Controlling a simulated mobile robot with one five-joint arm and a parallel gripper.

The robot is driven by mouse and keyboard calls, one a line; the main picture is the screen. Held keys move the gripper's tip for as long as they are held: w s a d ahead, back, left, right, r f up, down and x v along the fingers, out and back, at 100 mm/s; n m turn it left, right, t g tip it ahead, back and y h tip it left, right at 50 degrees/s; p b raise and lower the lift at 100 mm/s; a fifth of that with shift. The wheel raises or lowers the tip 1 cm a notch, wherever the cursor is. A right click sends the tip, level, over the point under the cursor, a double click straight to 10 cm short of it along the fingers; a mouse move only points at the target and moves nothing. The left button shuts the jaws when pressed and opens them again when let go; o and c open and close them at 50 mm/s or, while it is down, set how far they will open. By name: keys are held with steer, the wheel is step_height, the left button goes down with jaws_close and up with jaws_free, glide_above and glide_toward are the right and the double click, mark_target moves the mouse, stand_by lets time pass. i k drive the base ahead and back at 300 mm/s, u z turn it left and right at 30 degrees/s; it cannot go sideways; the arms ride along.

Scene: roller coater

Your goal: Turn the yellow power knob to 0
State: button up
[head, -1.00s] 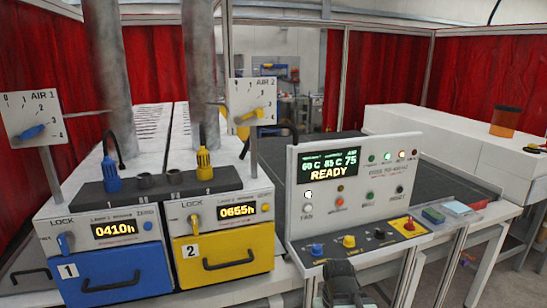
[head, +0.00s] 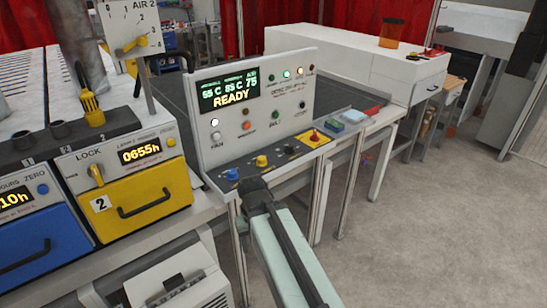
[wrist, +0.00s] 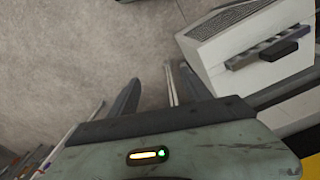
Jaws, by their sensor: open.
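The control panel (head: 228,112) with the READY display stands left of centre in the head view. A yellow knob (head: 262,161) sits on its sloped lower ledge, right of a blue knob (head: 232,174). A red knob (head: 314,136) sits on a yellow plate at the ledge's right end. The labels by these knobs are too small to read. My gripper (head: 255,190) is just in front of the ledge, apart from the yellow knob as far as I can tell. In the wrist view its two fingers (wrist: 160,85) are spread and empty, with floor beyond. No knob shows there.
The yellow drawer unit (head: 145,205) with a LOCK knob stands left, beside a blue drawer unit (head: 45,245). A white box-shaped device (head: 185,285) is low in front; it also shows in the wrist view (wrist: 250,50). Open floor (head: 440,220) lies right.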

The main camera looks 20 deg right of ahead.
mark_target(262, 162)
steer(key=k, duration=1.2)
steer(key=z, duration=0.55)
steer(key=i, duration=1.95)
steer(key=u, duration=0.45)
steer(key=k, duration=0.75)
steer(key=u, duration=0.25)
steer(key=i, duration=0.75)
steer(key=z, duration=0.15)
